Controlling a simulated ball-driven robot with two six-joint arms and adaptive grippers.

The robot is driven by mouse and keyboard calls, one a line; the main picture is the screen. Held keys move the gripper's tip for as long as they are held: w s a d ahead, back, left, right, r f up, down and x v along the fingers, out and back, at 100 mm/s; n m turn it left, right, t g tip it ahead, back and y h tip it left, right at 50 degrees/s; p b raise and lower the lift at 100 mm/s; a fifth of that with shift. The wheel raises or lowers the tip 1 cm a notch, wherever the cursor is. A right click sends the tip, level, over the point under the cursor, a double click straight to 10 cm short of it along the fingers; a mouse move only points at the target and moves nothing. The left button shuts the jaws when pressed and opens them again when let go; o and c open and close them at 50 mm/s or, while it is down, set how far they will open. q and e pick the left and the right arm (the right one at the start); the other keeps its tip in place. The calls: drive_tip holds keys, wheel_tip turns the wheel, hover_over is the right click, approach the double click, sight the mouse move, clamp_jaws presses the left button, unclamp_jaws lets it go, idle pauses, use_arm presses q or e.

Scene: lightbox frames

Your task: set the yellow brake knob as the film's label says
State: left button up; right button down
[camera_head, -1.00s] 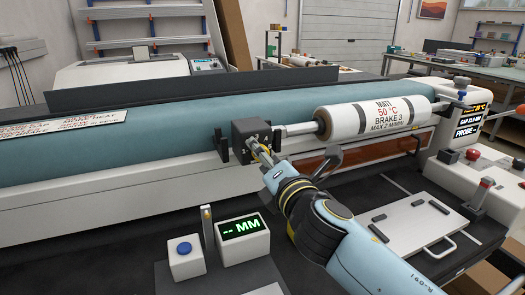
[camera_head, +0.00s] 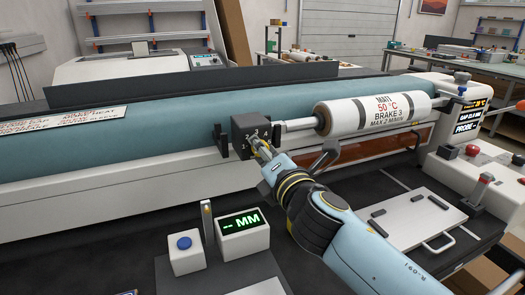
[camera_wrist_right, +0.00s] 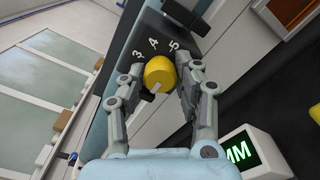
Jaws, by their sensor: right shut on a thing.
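The film roll (camera_head: 330,118) is white with a printed label reading MATT, 50 °C, BRAKE 3, MAX 2 M/MIN. A dark brake block (camera_head: 240,127) sits at the left end of its shaft. In the right wrist view, the yellow brake knob (camera_wrist_right: 159,70) is between the fingers of my right gripper (camera_wrist_right: 158,80), which is shut on it. The numbers 3, 4 and 5 show on the block above the knob. A pale mark shows low on the knob's face; which number it indicates I cannot tell. In the head view my right gripper (camera_head: 258,148) hides the knob. My left gripper is not in view.
A small display (camera_head: 242,236) reading "-- MM" and a blue button (camera_head: 184,243) stand in front of the block. A white plate with handles (camera_head: 415,220) lies at the right. The teal roller (camera_head: 130,135) runs behind.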

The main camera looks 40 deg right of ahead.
drive_tip(key=shift+m, duration=0.4)
drive_tip(key=shift+f+m+b, duration=0.15)
drive_tip(key=shift+m+b, duration=4.1)
drive_tip(key=shift+m, duration=4.15)
drive_tip(key=c, duration=0.9)
unclamp_jaws()
drive_tip(key=shift+c, duration=0.2)
drive_tip(key=shift+s, duration=0.1)
